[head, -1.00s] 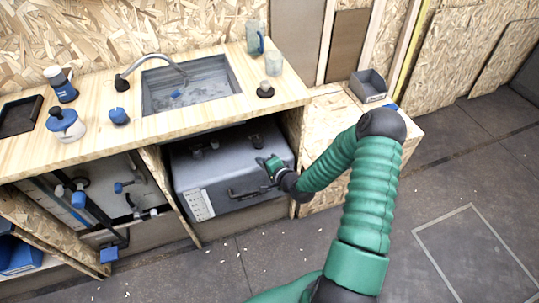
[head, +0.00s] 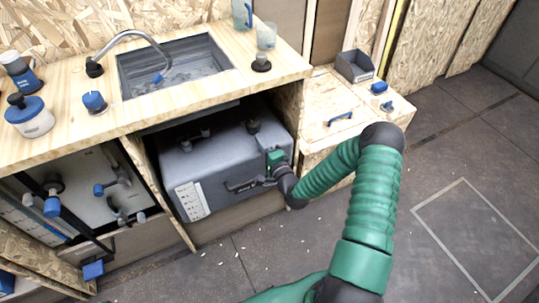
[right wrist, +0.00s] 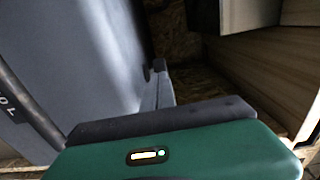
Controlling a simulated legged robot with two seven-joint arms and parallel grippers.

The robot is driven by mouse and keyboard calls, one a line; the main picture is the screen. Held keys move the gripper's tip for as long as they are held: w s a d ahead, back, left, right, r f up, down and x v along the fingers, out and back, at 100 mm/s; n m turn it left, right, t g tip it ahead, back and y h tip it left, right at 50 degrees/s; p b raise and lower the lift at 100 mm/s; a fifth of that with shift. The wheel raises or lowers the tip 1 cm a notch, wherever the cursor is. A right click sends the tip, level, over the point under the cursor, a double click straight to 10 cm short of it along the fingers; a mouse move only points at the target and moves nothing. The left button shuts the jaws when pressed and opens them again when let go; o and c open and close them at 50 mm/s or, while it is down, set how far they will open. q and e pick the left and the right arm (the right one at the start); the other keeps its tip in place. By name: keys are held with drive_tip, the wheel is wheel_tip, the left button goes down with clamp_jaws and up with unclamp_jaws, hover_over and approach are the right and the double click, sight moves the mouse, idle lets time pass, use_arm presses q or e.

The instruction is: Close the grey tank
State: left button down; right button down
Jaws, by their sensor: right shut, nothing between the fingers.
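The grey tank (head: 215,155) sits in the bay under the sink counter, with its front sticking out. Its top carries dark caps, and its front has a dark bar handle (head: 245,184) and a white label. In the right wrist view the tank's grey wall (right wrist: 75,55) fills the left side. My right gripper (head: 275,160), green and dark, is at the right end of the tank's front, beside the handle. It is shut and empty; whether it touches the tank I cannot tell. My left gripper is not in view.
The wooden counter (head: 70,118) with the sink (head: 178,72) overhangs the tank. A wooden cabinet (head: 315,125) with a blue handle stands right of the bay, with a grey bin (head: 354,66) on top. Pipes and valves fill the left bay. The floor at right is clear.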

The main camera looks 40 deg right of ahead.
sight(256, 129)
drive_tip(key=shift+w+d+f, duration=0.1)
drive_tip(key=shift+w+d, duration=0.15)
drive_tip(key=shift+w, duration=0.25)
drive_tip(key=shift+w+d+f, duration=0.1)
drive_tip(key=shift+w+d, duration=0.1)
drive_tip(key=shift+w, duration=0.3)
drive_tip(key=shift+w+d+f, duration=0.1)
drive_tip(key=shift+w+d, duration=0.05)
drive_tip(key=shift+d, duration=0.2)
drive_tip(key=shift+w+a, duration=0.15)
drive_tip(key=shift+a, duration=0.1)
drive_tip(key=b+x, duration=0.1)
drive_tip(key=x, duration=0.3)
drive_tip(key=shift+w+d, duration=0.25)
drive_tip(key=shift+w, duration=0.1)
drive_tip(key=shift+r, duration=0.4)
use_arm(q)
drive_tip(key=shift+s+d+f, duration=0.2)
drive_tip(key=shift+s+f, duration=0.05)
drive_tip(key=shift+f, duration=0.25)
